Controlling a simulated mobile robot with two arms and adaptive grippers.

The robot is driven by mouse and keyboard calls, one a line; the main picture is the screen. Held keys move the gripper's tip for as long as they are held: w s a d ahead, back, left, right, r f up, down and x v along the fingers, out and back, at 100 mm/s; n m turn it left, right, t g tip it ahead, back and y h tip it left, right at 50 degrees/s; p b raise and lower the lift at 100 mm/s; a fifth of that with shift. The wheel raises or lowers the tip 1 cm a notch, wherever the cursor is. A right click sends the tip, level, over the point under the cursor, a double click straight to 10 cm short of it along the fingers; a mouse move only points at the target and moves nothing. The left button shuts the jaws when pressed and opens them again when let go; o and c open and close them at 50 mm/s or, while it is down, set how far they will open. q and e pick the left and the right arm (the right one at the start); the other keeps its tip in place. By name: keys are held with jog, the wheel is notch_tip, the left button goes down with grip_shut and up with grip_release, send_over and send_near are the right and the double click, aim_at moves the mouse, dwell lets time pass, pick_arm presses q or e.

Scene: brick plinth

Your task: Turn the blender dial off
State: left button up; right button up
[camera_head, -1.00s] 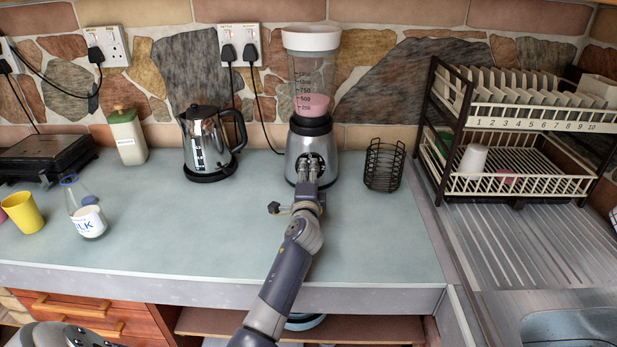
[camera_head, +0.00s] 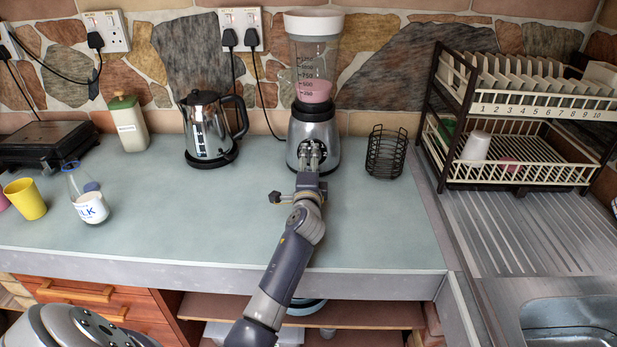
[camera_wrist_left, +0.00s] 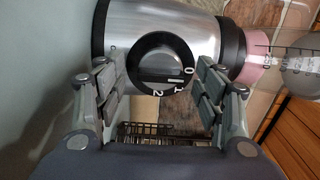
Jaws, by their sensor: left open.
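The blender (camera_head: 316,140) stands upright on the counter against the stone wall, with a silver base and a clear jug holding pink contents. My left gripper (camera_head: 312,153) is in front of its base and hides much of the dial in the head view. In the left wrist view the black round dial (camera_wrist_left: 160,62) shows on the silver base (camera_wrist_left: 120,30), with the marks 0, 1 and 2 along its edge. I cannot tell which mark it points at. My left gripper (camera_wrist_left: 162,90) is open, with one finger on each side of the dial and nothing between them. My right gripper is out of view.
A silver kettle (camera_head: 207,130) stands left of the blender, and a black wire basket (camera_head: 386,153) right of it. A dish rack (camera_head: 520,175) stands further right by the sink (camera_head: 570,320). A milk bottle (camera_head: 90,205) and yellow cup (camera_head: 26,200) are at left. The counter's middle is clear.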

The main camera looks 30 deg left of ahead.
pick_arm(q)
jog(key=v, duration=1.1)
jog(key=shift+a, duration=0.15)
jog(key=shift+r, duration=0.1)
